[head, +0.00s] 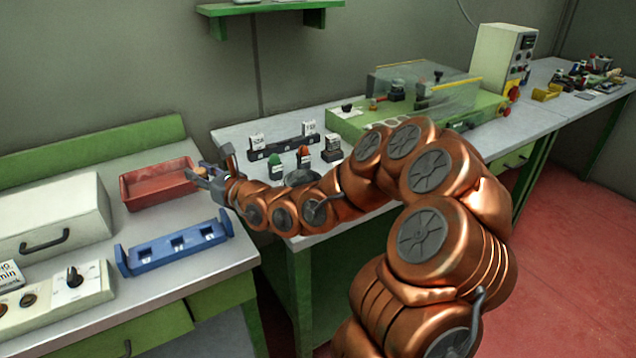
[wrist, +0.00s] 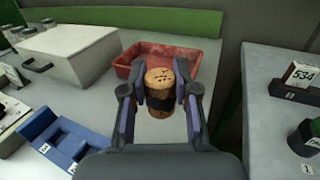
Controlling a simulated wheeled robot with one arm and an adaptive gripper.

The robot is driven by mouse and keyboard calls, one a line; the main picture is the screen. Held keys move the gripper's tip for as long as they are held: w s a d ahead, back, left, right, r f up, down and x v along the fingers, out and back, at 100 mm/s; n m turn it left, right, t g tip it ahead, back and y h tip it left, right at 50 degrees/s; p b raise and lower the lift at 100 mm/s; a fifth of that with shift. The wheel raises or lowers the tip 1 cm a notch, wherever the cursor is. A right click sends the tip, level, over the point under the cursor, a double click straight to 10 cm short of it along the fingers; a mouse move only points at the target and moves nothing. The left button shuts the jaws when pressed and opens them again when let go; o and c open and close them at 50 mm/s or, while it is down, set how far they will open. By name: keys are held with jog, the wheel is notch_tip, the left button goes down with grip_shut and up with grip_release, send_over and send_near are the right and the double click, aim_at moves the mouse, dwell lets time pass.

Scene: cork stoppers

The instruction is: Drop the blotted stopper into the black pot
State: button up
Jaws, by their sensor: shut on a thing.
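My gripper (head: 200,177) is shut on a cork stopper (wrist: 159,77) and holds it upright between the fingers. The stopper is tan, with dark blotches on its top and a dark band around its middle. In the head view, only a small tan part of the stopper (head: 191,174) shows between the fingers. My gripper (wrist: 162,95) is over the left bench, near the right end of the red tray. The pot is not in the wrist view.
The red tray (head: 133,203) lies on the left bench, with a blue slotted rack (head: 150,262) in front. A gap separates the benches.

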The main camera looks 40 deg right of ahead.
jog(key=d+r+n+g+y, duration=0.2)
jog(key=d+r+n+y, duration=0.15)
jog(key=d+r, duration=0.8)
jog(key=s+d+f+y+b, duration=0.1)
jog(key=s+d+f, duration=0.1)
jog(key=d+f, duration=0.2)
jog(key=s+d+f+n+g+y+b, duration=0.1)
jog(key=s+d+f+b, duration=0.1)
jog(key=f, duration=0.4)
jog(key=s+d+f+y+b, duration=0.1)
jog(key=s+d+f+b, duration=0.1)
jog(key=s+d+f, duration=0.2)
jog(key=shift+d+f+g, duration=0.2)
jog(key=shift+d+f, duration=0.1)
jog(key=shift+d, duration=0.3)
jog(key=shift+d+f+g, duration=0.2)
jog(key=shift+d+f, duration=0.05)
jog(key=shift+d, duration=0.35)
jog(key=o, duration=0.8)
